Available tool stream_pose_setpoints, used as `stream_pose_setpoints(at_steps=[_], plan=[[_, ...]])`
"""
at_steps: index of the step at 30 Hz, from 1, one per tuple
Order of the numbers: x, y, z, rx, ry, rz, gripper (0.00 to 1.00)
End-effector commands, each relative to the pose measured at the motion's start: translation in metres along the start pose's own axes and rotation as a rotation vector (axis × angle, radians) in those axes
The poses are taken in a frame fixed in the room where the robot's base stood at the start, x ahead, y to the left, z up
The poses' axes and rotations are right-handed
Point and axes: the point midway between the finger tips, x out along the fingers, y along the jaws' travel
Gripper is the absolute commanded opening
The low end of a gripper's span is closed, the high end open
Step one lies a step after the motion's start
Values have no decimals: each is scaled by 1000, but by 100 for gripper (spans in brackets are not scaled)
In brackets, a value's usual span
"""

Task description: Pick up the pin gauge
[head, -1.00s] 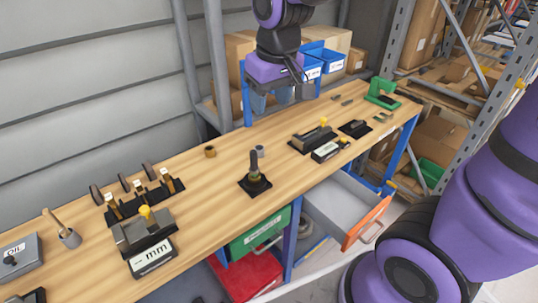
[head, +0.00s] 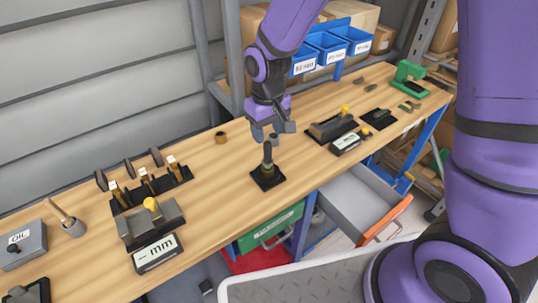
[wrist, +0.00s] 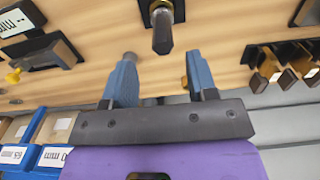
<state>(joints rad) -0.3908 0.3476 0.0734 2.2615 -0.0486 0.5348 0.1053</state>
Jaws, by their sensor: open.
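What looks like the pin gauge is a dark upright pin (head: 267,157) with a brass-coloured collar, standing in a square black base (head: 268,180) on the bench. In the wrist view the pin (wrist: 162,36) lies just beyond my fingertips, roughly centred sideways between them, and it touches neither finger. My gripper (head: 272,132) is open and empty, pointing down just above and behind the pin. Its two blue-grey fingers also show in the wrist view (wrist: 160,62).
A block with a yellow knob and an mm display (head: 153,252) stands at the left, with a black rack (head: 150,190) behind it. Another display block (head: 332,127) stands right of the pin. An open drawer (head: 365,205) juts out below. A brown ring (head: 221,137) lies behind.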

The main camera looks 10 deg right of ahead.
Motion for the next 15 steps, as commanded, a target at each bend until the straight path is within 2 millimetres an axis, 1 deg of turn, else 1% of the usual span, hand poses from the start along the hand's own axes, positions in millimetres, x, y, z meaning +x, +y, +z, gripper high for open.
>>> stream_pose_setpoints(at_steps=[1, 3, 8, 15], plan=[[6, 0, 0, 0, -2, 0, 53], [12, 0, 0, 0, -1, 0, 53], [20, 0, 1, -1, -1, 0, 53], [52, -3, 3, -1, -3, 0, 53]])
